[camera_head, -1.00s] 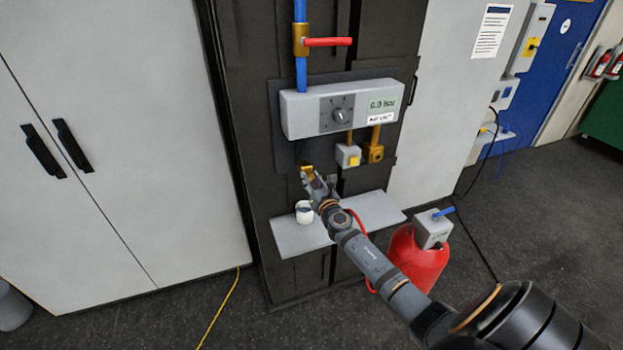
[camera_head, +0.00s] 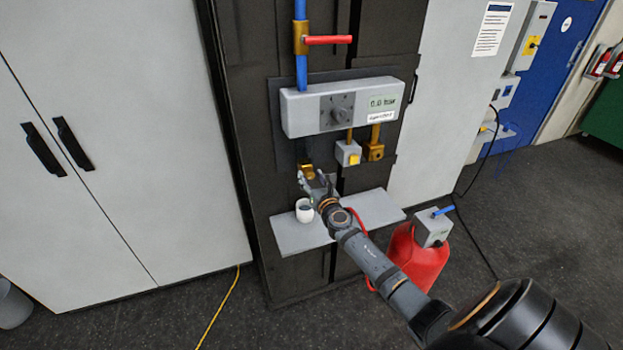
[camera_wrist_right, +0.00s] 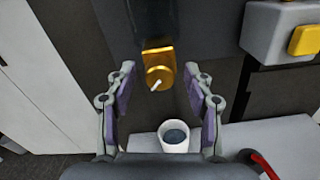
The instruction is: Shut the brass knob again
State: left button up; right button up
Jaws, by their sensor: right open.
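The brass knob (camera_head: 307,171) sits on the dark cabinet front, above the grey shelf. In the right wrist view the brass knob (camera_wrist_right: 159,72) shows a round face with a short pale pin or lever pointing down and left. My right gripper (camera_head: 313,182) is just in front of and below the knob in the head view. In the wrist view my right gripper (camera_wrist_right: 160,70) is open, with one finger on each side of the knob in the picture. Nothing is between the fingers, and I see no contact. My left gripper is not in view.
A white cup (camera_head: 304,212) with dark contents stands on the grey shelf (camera_head: 373,213), under my right gripper. A grey gauge box (camera_head: 300,115) reading 0.0 bar and a yellow button (camera_head: 354,159) are above. A red tank (camera_head: 420,258) stands right of the shelf.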

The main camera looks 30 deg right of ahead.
jog(key=v, duration=1.2)
jog(key=s+d+f+m+g+b, duration=0.1)
jog(key=s+f+m+g, duration=0.3)
jog(key=f, duration=0.7)
jog(key=s+d+f+m+g, duration=0.15)
jog(key=s+f+m, duration=0.4)
jog(key=f, duration=0.55)
jog(key=s+d+f+m+g+b, duration=0.1)
jog(key=s+f+m+g, duration=0.3)
jog(key=f, duration=0.8)
jog(key=s+a+f+m+g+y, duration=0.1)
jog(key=s+a+f+m+g, duration=0.1)
jog(key=s+a+f+m, duration=0.2)
jog(key=s+a+f+m+g+y, duration=0.1)
jog(key=s+a+f+m, duration=0.4)
jog(key=s+f, duration=0.5)
jog(key=s+a+f+m+g+y+b, duration=0.1)
jog(key=s+a+f+m+g, duration=0.3)
jog(key=s, duration=1.2)
notch_tip(320, 180, down, 3)
jog(key=a+m, duration=0.1)
jog(key=m, duration=0.3)
jog(key=shift+s, duration=0.25)
